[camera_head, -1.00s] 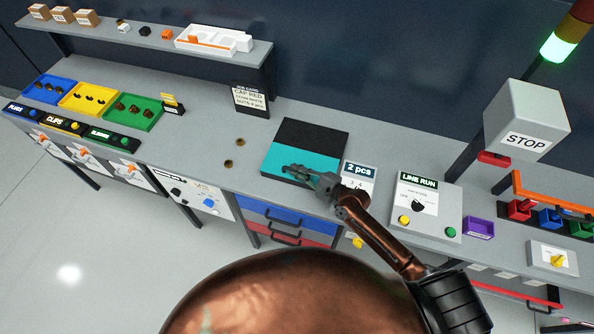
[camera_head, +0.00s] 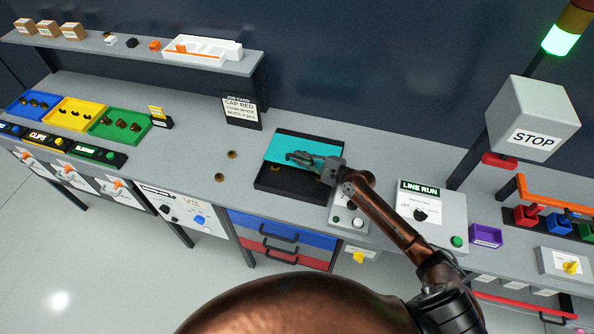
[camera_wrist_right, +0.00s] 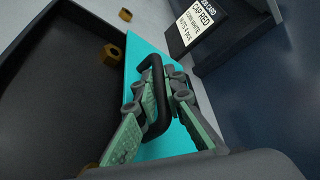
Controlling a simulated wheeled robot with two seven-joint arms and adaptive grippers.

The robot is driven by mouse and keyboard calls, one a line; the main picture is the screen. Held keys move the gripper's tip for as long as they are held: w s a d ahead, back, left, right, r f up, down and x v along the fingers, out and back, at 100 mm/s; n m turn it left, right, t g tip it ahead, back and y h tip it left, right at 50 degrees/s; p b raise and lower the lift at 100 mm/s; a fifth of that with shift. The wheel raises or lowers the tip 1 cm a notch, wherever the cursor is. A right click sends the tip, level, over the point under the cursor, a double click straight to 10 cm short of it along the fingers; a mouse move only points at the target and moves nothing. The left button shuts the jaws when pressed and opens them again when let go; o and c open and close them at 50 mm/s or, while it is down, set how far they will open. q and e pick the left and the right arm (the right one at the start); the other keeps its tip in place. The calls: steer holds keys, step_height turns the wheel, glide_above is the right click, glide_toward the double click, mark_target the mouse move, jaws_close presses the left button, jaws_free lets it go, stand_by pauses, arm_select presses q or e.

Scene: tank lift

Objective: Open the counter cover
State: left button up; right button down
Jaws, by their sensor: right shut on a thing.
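The teal counter cover (camera_head: 285,146) lies over the far part of a black recess (camera_head: 285,186) in the counter; the near part of the recess is uncovered. My right gripper (camera_head: 296,158) is above the cover. In the wrist view, my right gripper (camera_wrist_right: 160,105) is shut on the cover's black bar handle (camera_wrist_right: 152,68), with the teal panel (camera_wrist_right: 136,78) under it and the dark open recess (camera_wrist_right: 45,90) to the left. My left gripper is not in view.
Two brass nuts (camera_head: 232,154) lie on the counter left of the recess. A job card (camera_head: 241,110) stands behind it. The line run box (camera_head: 428,213) and STOP box (camera_head: 533,117) are to the right. Blue, yellow and green trays (camera_head: 120,123) stand at left.

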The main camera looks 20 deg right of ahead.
steer(key=shift+w+d, duration=0.15)
steer(key=shift+w, duration=0.05)
steer(key=c, duration=2.3)
jaws_free()
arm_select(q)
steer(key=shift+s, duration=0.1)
arm_select(e)
steer(key=v, duration=1.2)
